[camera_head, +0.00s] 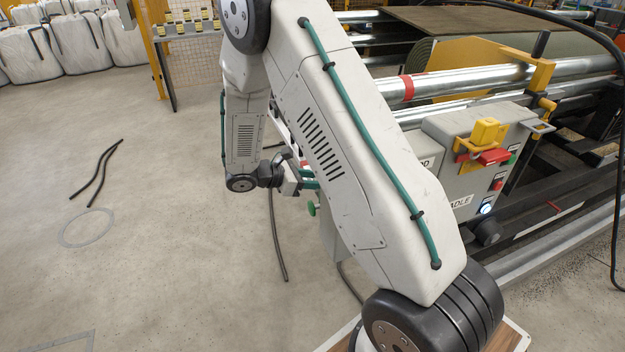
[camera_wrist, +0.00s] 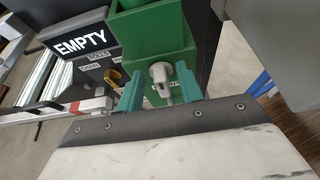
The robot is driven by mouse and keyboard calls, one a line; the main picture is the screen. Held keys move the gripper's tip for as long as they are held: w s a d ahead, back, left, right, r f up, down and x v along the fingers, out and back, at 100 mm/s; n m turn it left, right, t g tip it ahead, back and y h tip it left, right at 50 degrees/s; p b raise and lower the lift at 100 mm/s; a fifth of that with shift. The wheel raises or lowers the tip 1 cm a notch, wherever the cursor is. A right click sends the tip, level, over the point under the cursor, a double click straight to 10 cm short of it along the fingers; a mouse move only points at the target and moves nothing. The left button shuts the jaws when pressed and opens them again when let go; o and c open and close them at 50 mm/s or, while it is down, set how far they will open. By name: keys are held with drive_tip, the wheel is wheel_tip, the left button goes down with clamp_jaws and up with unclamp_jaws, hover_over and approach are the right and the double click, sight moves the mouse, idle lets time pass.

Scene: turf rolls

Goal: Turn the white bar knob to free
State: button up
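The white bar knob (camera_wrist: 160,76) sits on the front of a green housing (camera_wrist: 155,40) in the wrist view, with its bar pointing down toward the camera. My gripper (camera_wrist: 159,70) is open, with one teal finger to the left of the knob and one to the right. Gaps seem to show on both sides; contact cannot be told. A small label beside the knob is partly covered by the right finger. In the head view my gripper (camera_head: 308,180) is small beyond my arm, and the knob is hidden there.
A grey control box (camera_head: 470,150) with a yellow-and-red switch is right of my arm. Black hoses (camera_head: 98,170) lie on open floor at left.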

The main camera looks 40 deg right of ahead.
clamp_jaws()
drive_tip(key=shift+s, duration=0.1)
drive_tip(key=m+t, duration=0.2)
drive_tip(key=m, duration=0.1)
drive_tip(key=shift+s+a+h, duration=0.15)
drive_tip(key=shift+s+h, duration=0.15)
drive_tip(key=shift+s, duration=0.05)
drive_tip(key=m, duration=0.1)
drive_tip(key=m+t, duration=0.1)
drive_tip(key=m+h, duration=0.1)
drive_tip(key=shift+s+a+f+t, duration=0.1)
drive_tip(key=shift+s+f+t, duration=0.25)
drive_tip(key=shift+t, duration=0.05)
drive_tip(key=m, duration=0.1)
drive_tip(key=m+t+h, duration=0.1)
drive_tip(key=m, duration=0.1)
drive_tip(key=shift+s+f+h, duration=0.25)
drive_tip(key=shift+f+h, duration=0.05)
drive_tip(key=shift+f, duration=0.05)
drive_tip(key=shift+s+f+m+t+h, duration=0.15)
drive_tip(key=shift+m+h, duration=0.15)
drive_tip(key=shift+m, duration=0.45)
drive_tip(key=shift+w+f+m+t+h, duration=0.15)
drive_tip(key=shift+m+h, duration=0.15)
drive_tip(key=shift+m, duration=0.4)
drive_tip(key=shift+s+f+m+t+h, duration=0.15)
drive_tip(key=shift+m+h, duration=0.15)
drive_tip(key=shift+m, duration=0.45)
